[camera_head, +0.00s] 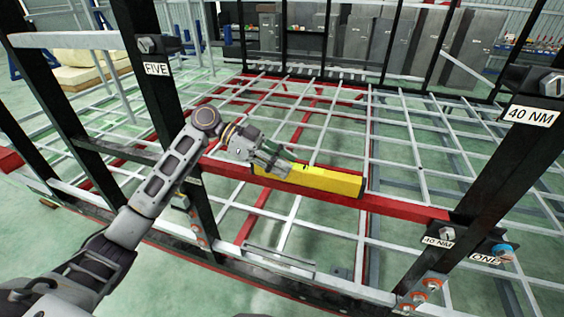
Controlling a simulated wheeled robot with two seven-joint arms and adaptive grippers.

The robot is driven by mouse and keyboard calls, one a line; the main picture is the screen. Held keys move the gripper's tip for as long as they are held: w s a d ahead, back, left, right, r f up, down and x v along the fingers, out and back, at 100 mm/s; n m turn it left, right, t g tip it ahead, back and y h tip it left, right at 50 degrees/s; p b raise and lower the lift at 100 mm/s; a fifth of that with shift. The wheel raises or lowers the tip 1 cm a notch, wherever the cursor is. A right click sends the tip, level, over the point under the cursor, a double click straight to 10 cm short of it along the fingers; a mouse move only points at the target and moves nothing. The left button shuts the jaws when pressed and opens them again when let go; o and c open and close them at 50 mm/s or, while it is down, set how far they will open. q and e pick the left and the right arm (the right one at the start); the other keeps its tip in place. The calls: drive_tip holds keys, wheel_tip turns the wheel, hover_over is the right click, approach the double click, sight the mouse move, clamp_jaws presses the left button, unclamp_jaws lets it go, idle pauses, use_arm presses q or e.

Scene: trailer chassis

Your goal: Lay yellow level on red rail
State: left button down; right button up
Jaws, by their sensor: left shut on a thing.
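A yellow level (325,180), a long bar with a dark end cap on its right, lies along the top of the red rail (400,206). It appears to touch the rail. My left arm reaches in from the lower left, and my left gripper (283,165) is shut on the level near its left end. The fingers hide part of that end. The red rail runs between two black uprights, lower towards the right. My right gripper is not in the view.
Black uprights carry labels FIVE (156,69) and 40 NM (529,115), with bolts beside them. A grey and red lattice frame (330,130) spreads behind the rail. Grey cabinets (400,42) stand at the back. A lower black beam (290,272) crosses in front.

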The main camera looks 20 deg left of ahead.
use_arm(q)
drive_tip(key=c, duration=1.2)
unclamp_jaws()
drive_tip(key=shift+o, duration=0.2)
drive_tip(key=b+v, duration=0.1)
drive_tip(key=v, duration=0.4)
drive_tip(key=shift+a, duration=0.3)
drive_tip(key=shift+b+v, duration=0.35)
drive_tip(key=shift+v, duration=0.7)
drive_tip(key=shift+r, duration=0.1)
